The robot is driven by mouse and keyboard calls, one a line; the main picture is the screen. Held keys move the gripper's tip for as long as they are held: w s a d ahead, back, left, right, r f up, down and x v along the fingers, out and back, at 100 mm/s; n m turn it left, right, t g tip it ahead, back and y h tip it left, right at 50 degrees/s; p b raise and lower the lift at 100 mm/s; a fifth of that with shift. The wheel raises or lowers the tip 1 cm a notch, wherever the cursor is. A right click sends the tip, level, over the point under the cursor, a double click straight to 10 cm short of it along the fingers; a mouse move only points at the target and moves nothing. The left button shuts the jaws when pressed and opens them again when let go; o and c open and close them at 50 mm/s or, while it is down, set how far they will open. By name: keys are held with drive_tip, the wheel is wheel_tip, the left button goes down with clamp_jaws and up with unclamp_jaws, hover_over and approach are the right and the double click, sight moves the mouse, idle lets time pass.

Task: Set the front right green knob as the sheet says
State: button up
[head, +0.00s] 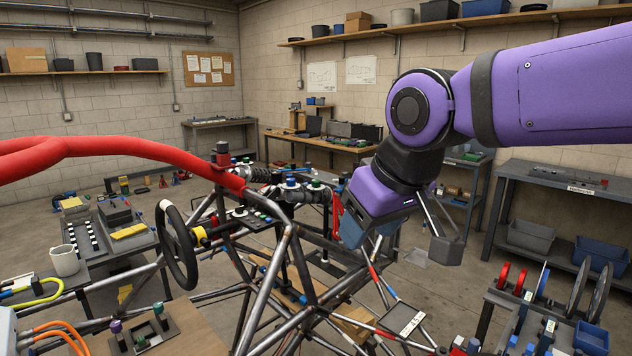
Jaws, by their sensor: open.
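A green-topped knob (315,183) stands near the middle of the tube chassis (290,245), beside a blue-topped knob (290,183). I cannot tell whether it is the front right one. Its setting marks are too small to read. My gripper (398,240) hangs in the air to the right of these knobs. It is open and appears empty, with one finger partly hidden by its purple body. Pinned papers (208,70) and two wall sheets (322,76) are too far away to read. A small white label (411,323) on the chassis is also unreadable.
A steering wheel (177,245) and a thick red padded tube (120,147) are on the left. A board with small knobs (185,335) lies at lower left. A rack of reels (545,310) stands at lower right. A grey bench (560,185) stands at the right.

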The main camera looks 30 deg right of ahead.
drive_tip(key=w+d+r+g, duration=0.1)
drive_tip(key=w+d+r, duration=0.15)
drive_tip(key=w, duration=0.35)
drive_tip(key=w+d+r+m+g, duration=0.1)
drive_tip(key=w+r, duration=0.2)
drive_tip(key=w, duration=0.4)
drive_tip(key=w+d+r, duration=0.2)
drive_tip(key=w+r, duration=0.1)
drive_tip(key=w, duration=0.3)
drive_tip(key=m+g, duration=0.2)
drive_tip(key=g, duration=0.1)
approach(316, 180)
wheel_tip(316, 180, down, 9)
drive_tip(key=shift+f, duration=0.1)
drive_tip(key=shift+c, duration=0.5)
drive_tip(key=c, duration=0.8)
drive_tip(key=shift+c, duration=0.2)
